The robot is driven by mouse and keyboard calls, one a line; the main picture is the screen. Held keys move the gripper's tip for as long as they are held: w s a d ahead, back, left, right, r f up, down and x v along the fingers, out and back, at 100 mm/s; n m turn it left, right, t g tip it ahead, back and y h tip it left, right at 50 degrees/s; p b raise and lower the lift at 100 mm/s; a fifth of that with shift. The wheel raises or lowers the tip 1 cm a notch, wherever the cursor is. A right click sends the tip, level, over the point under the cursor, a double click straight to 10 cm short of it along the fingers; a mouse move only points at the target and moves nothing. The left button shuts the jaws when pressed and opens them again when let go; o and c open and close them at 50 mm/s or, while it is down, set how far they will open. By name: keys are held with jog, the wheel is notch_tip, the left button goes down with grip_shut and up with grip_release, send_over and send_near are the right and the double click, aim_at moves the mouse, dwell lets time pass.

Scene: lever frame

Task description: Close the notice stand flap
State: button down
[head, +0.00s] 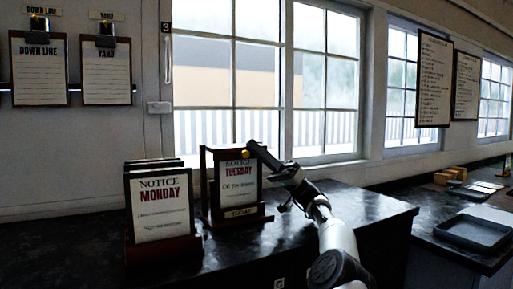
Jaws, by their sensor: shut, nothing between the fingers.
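The Tuesday notice stand (240,212) stands upright on the dark counter, with a dark wooden frame and a white card (238,184) reading "NOTICE TUESDAY". A small brass knob (245,154) shows near its upper right. How far the flap is open cannot be told from this view. My gripper (256,150) reaches in from the right at the stand's upper right corner, close beside the knob. Its fingers look shut and hold nothing. Whether they touch the stand is unclear. My gripper hides part of the stand's upper right edge.
A Monday notice stand (160,212) stands close on the left, in front of another frame. Two clipboards (38,70) hang on the left wall. Windows lie behind. A dark tray (472,234) and small wooden blocks (450,175) are on the right counter. The counter right of my arm is clear.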

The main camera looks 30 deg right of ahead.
jog(key=shift+f+b, duration=0.3)
jog(key=shift+f, duration=0.4)
jog(key=shift+f, duration=0.1)
